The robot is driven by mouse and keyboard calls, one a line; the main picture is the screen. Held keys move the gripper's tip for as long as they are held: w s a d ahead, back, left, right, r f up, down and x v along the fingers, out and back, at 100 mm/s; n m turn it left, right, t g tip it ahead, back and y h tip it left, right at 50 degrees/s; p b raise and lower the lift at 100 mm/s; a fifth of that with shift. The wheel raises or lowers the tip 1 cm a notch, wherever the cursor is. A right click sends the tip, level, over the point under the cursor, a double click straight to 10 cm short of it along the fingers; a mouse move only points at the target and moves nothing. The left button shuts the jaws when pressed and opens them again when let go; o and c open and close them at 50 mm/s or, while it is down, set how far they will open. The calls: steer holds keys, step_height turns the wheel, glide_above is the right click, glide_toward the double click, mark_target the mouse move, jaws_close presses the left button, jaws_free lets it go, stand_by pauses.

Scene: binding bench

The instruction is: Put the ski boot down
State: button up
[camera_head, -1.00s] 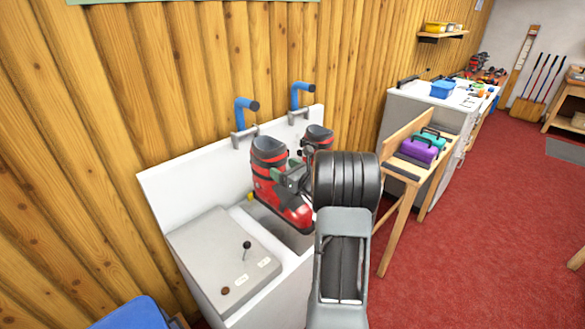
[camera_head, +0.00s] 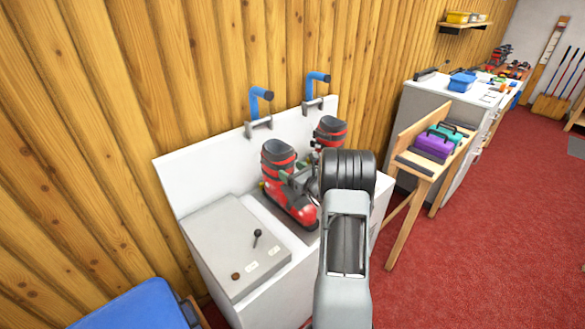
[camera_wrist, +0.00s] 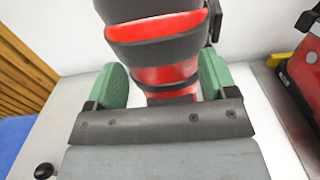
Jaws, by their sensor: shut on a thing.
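A red and black ski boot (camera_head: 279,160) is upright over the recessed part of the white bench (camera_head: 218,278). My gripper (camera_head: 297,184) reaches it from the front right and is shut on it. In the wrist view, the green finger pads (camera_wrist: 165,88) press on both sides of the boot's red and black shaft (camera_wrist: 160,35). The boot's sole is low, but I cannot tell whether it touches the surface. A second red and black boot (camera_head: 329,132) stands behind and to the right, partly hidden by my arm. Its red side also shows in the wrist view (camera_wrist: 308,80).
A grey lid with a black knob (camera_head: 257,236) covers the left part. A blue seat (camera_head: 135,304) is front left. A wooden stand with purple and teal boxes (camera_head: 433,147) is right.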

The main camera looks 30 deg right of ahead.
stand_by(0.3)
steer(key=o, duration=1.8)
